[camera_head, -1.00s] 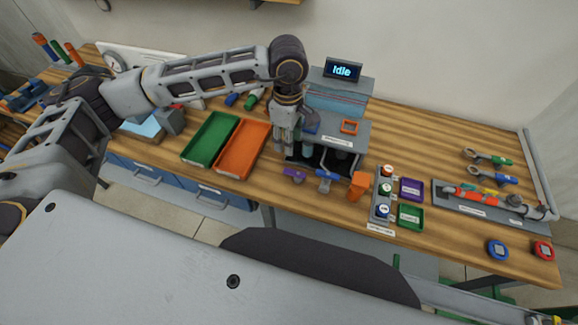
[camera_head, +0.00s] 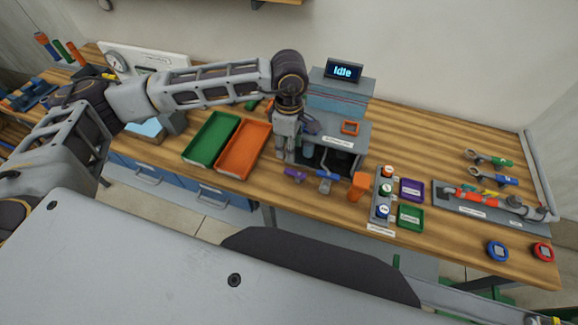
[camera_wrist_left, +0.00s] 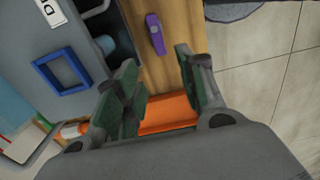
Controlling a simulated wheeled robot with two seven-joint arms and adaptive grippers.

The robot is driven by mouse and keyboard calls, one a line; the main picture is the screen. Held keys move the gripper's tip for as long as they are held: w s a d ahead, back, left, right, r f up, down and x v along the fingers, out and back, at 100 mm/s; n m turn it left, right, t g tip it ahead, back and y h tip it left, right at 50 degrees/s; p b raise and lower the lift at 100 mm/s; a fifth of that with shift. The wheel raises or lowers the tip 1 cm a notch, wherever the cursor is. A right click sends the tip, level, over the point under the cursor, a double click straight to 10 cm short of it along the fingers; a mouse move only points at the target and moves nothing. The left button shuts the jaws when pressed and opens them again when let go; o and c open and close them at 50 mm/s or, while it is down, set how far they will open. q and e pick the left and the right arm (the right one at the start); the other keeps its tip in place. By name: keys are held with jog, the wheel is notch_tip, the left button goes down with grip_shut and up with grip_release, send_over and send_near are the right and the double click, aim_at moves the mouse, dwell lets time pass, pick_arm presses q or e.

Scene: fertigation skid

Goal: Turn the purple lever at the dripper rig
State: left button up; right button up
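The dripper rig (camera_head: 343,135) is a grey box with a dark open front in the middle of the bench. The purple lever (camera_head: 294,174) sits at its front left, by the bench edge. It also shows in the left wrist view (camera_wrist_left: 156,35), just beyond my fingertips. My left gripper (camera_head: 284,155) hangs beside the rig's left side, above and left of the purple lever. In the left wrist view the gripper (camera_wrist_left: 158,68) is open and empty, with the lever ahead of the gap and apart from both fingers. My right gripper is out of view.
A blue lever (camera_head: 325,182) and an orange lever (camera_head: 357,187) stand right of the purple one. Green (camera_head: 193,150) and orange (camera_head: 228,170) trays lie left. A screen (camera_head: 343,70) reads "Idle". A button panel (camera_head: 382,200) stands right.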

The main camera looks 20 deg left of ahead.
aim_at(289, 171)
pick_arm(q)
notch_tip(289, 171, down, 11)
jog(key=shift+f+p, duration=0.1)
jog(key=shift+p, duration=0.85)
jog(key=shift+c, duration=0.5)
grip_shut()
